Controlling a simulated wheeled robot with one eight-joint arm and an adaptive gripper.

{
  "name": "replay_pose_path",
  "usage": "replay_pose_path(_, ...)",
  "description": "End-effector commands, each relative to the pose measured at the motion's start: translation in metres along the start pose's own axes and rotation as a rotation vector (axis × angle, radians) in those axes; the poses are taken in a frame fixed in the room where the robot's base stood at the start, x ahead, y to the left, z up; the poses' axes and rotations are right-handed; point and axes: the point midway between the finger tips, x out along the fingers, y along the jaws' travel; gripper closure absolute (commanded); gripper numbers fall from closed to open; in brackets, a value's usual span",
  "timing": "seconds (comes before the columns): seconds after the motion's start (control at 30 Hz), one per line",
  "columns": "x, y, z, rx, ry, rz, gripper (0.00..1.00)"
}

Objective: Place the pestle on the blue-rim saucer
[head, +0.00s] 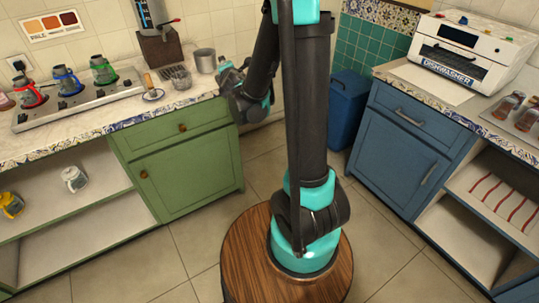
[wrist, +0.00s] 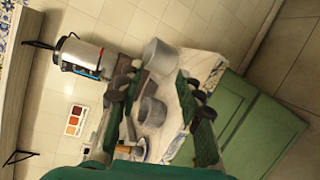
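A grey mortar (head: 181,77) stands to the right, and shows between my fingers in the wrist view (wrist: 153,111).
A metal pot (head: 205,61) stands behind the mortar. A samovar (head: 152,17) on a wooden block (head: 160,50) is at the back. The counter front between tray and saucer is clear.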

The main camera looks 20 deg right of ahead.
Motion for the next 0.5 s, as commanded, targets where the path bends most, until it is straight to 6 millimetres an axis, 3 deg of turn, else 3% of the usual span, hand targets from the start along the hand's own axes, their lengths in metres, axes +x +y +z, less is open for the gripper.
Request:
replay_pose_path(0.03, -0.019, -0.018, 0.021, 0.142, -0.041, -0.074, 0.64)
replay_pose_path(0.1, -0.044, -0.045, 0.042, 0.348, -0.099, -0.179, 0.64)
replay_pose_path(0.23, -0.101, -0.101, 0.063, 0.726, -0.22, -0.371, 0.64)
replay_pose_path(0.37, -0.167, -0.155, 0.061, 1.082, -0.355, -0.564, 0.64)
replay_pose_path(0.5, -0.234, -0.2, 0.042, 1.397, -0.5, -0.753, 0.64)
